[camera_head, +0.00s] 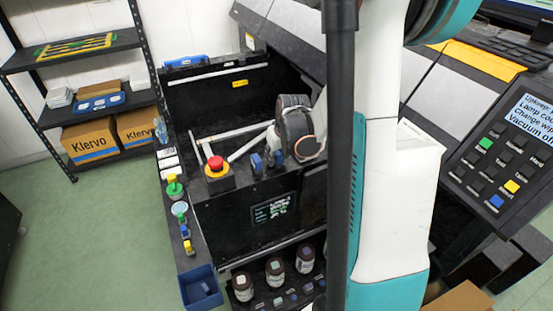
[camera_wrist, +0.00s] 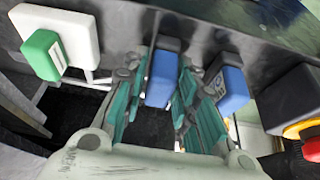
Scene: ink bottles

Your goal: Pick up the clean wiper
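Two blue wiper-like blocks with dark tops show in the wrist view. One plain blue block (camera_wrist: 161,78) lies between the fingertips of my gripper (camera_wrist: 160,95). The other blue block (camera_wrist: 234,90) is just right of the right finger and has dark marks on its side. I cannot tell for certain which is the clean wiper. My gripper is open, with its green-grey fingers on either side of the plain block; contact cannot be made out. In the head view, two small blue pieces (camera_head: 257,163) and (camera_head: 277,158) sit beside my dark wrist, which hides the fingers.
A white block with a green front (camera_wrist: 42,55) is left of the fingers. A red button on a yellow base (camera_head: 216,166) stands close by on the machine's edge. Several dark bottles (camera_head: 275,271) stand lower in front. A blue bin (camera_head: 200,287) is at lower left.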

